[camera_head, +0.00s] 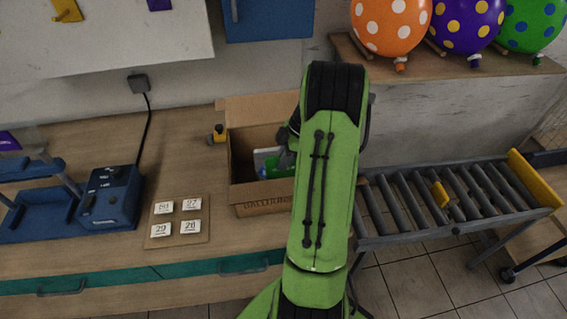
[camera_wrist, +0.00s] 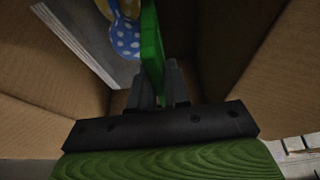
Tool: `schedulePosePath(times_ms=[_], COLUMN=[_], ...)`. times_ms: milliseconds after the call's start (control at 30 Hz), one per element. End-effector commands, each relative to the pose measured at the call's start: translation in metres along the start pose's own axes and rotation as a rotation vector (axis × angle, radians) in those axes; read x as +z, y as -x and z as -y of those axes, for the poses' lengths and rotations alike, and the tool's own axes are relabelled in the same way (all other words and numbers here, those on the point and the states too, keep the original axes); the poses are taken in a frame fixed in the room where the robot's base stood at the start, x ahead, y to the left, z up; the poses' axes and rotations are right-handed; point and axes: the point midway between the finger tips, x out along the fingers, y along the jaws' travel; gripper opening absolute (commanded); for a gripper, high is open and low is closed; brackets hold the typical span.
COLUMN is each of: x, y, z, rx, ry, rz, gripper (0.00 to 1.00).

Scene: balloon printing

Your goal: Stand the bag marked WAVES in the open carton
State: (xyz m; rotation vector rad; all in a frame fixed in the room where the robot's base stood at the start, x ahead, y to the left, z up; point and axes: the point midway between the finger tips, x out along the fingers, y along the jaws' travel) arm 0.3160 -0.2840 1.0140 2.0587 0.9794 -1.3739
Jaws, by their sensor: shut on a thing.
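The open carton (camera_head: 262,199) stands on the bench, with printing on its front. My gripper is down inside it; in the head view my green arm covers part of the carton. In the wrist view my gripper (camera_wrist: 156,98) is shut on a green bag (camera_wrist: 152,48), seen edge-on and upright between the fingers. The carton's cardboard walls (camera_wrist: 50,125) surround it. I cannot read WAVES on it. A pale panel with blue dotted and yellow balloon shapes (camera_wrist: 124,38) shows beside it. In the head view a white and green item (camera_head: 268,160) shows inside the carton.
A card with several numbered labels (camera_head: 180,222) lies left of the carton, and a blue machine (camera_head: 112,198) stands farther left. A roller conveyor (camera_head: 450,200) is at the right. Dotted balloons (camera_head: 390,22) sit on a shelf above.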

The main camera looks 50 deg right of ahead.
Motion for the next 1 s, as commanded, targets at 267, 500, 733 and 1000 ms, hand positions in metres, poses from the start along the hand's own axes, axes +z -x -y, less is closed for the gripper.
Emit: schedulePosePath(times_ms=[267, 500, 733, 1000], x=[0.002, 0.003, 0.003, 0.002], y=[-0.005, -0.008, -0.007, 0.018], z=[0.000, 0.000, 0.000, -0.001], rx=[0.001, 0.001, 0.001, 0.006], ry=[0.002, 0.002, 0.002, 0.002], rz=[0.001, 0.001, 0.000, 0.001], gripper=[0.00, 0.33, 0.42, 0.42])
